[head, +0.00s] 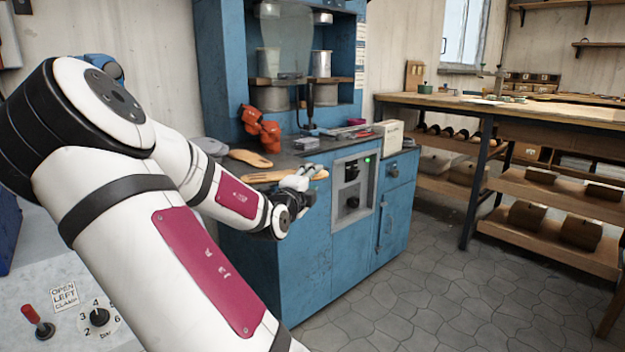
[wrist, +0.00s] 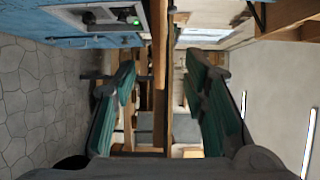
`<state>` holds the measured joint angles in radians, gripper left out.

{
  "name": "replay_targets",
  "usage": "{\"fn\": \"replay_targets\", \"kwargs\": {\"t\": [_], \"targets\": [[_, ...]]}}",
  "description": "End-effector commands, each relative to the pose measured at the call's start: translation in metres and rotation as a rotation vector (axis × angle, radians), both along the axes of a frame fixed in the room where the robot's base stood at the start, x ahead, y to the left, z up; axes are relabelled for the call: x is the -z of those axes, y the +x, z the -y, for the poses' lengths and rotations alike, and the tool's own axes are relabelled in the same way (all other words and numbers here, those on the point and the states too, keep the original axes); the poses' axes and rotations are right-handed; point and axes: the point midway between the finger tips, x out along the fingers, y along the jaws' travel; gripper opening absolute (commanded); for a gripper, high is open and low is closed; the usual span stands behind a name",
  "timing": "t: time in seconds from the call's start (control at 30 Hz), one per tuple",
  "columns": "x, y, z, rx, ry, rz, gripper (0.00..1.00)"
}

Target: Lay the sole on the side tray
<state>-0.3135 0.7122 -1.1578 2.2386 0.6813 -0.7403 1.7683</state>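A tan sole (head: 262,177) shows at the front edge of the blue cabinet's dark worktop, partly behind my gripper. A second tan sole (head: 250,158) lies flat farther back on the worktop. My gripper (head: 303,178) is at the right part of the nearer sole. In the wrist view my gripper's green-padded fingers (wrist: 163,95) stand wide apart. A thin brown strip (wrist: 160,60), which looks like the sole edge-on, runs between them with a gap on each side. I cannot make out a side tray for certain.
The blue cabinet (head: 285,235) has a control panel (head: 353,185) with a green light on its front. Orange boot-like forms (head: 262,130) and a white box (head: 388,136) stand on the worktop. A wooden workbench (head: 480,104) is at right. The floor (head: 430,290) between is clear.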

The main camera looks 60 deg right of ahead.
Motion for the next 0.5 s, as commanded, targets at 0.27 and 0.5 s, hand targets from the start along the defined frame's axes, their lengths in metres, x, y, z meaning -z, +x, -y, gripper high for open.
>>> {"fn": "replay_targets", "kwargs": {"t": [0.27, 0.5], "targets": [[0.000, -0.003, -0.010, -0.001, 0.000, -0.001, 0.40], [0.000, -0.005, -0.019, -0.001, 0.001, -0.001, 0.40]]}}
